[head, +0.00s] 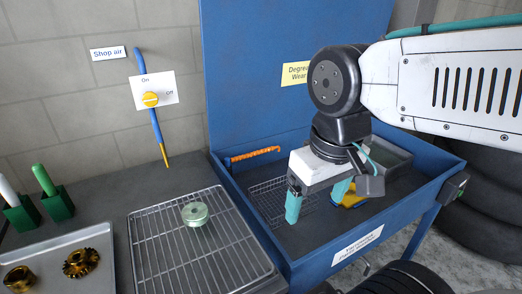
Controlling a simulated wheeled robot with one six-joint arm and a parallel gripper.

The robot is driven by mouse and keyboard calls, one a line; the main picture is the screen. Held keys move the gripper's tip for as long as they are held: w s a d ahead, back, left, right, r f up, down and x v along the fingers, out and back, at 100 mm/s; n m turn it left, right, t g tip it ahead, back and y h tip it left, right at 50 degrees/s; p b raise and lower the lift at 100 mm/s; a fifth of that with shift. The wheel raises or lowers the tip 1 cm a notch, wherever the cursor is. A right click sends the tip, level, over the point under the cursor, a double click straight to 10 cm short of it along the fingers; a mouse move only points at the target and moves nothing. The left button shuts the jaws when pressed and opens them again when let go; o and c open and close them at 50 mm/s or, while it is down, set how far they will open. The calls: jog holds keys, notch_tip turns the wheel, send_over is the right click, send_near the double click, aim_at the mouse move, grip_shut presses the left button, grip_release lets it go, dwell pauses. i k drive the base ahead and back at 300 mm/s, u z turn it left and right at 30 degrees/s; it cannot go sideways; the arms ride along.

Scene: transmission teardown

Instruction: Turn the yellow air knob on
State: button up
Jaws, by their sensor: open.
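The yellow air knob (150,99) sits on a white plate (168,87) on the block wall at the upper left. The plate reads "On" above the knob and what looks like "Off" to its right. I cannot tell exactly which way the knob points. A blue hose with an orange tip (157,135) runs down behind the plate. My gripper (316,207) is open with teal fingers, pointing down over the blue parts washer (300,262). It is well to the right of the knob and apart from it.
A wire rack (150,235) holds a pale green round part (195,213). A metal tray (95,241) with brass gears lies at the left, near green holders (57,205). The washer basin holds a wire basket (268,193) and a yellow object (352,197). Its blue lid (240,80) stands upright.

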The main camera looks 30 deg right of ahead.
aim_at(149, 99)
jog(key=k, duration=1.2)
jog(key=u, duration=0.9)
jog(key=i, duration=1.2)
jog(key=z, duration=0.35)
